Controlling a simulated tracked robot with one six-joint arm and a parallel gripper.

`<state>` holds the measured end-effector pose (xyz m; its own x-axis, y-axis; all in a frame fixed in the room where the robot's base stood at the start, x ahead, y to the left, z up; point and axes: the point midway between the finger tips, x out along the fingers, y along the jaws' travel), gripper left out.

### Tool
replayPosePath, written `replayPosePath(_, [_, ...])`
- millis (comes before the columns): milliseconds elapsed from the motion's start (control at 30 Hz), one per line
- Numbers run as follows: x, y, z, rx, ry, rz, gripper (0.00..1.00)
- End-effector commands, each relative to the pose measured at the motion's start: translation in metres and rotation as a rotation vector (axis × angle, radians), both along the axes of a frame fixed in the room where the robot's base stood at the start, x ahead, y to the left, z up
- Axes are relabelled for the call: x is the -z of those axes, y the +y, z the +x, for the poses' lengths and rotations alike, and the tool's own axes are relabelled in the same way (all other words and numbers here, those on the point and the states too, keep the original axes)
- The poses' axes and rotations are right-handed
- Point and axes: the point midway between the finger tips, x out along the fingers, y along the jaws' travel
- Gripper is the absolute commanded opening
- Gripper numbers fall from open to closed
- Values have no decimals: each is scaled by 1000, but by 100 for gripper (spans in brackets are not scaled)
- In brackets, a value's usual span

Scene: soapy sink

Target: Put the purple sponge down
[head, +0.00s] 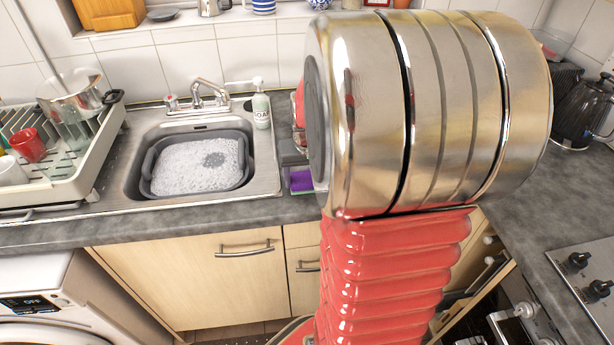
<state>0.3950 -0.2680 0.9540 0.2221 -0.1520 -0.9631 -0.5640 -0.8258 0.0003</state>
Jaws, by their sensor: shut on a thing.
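The purple sponge (301,181) shows as a small purple patch with a green edge, just left of my large metal arm joint. My gripper (291,166) is a grey shape at the sponge, partly hidden behind that joint. It is shut on the sponge, over the worktop just right of the sink. The right part of the sponge is hidden, and I cannot tell whether its underside touches the worktop.
A grey basin of suds (196,167) sits in the metal sink (262,172). A soap bottle (261,108) and tap (208,95) stand behind. A dish rack (92,165) is at the left, a black kettle (584,108) at the right. My arm hides the middle worktop.

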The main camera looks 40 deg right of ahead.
Motion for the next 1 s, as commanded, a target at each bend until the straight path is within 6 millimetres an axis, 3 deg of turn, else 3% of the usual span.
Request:
replayPosePath(133, [2, 0, 0, 0, 1, 1, 37])
replayPosePath(167, [2, 0, 0, 0, 0, 0, 66])
replayPosePath(400, [2, 0, 0, 1, 0, 0, 83])
replayPosePath(767, [-1, 0, 0, 1, -1, 0, 84])
replayPosePath(1000, [-22, 3, -5, 1, -2, -1, 84])
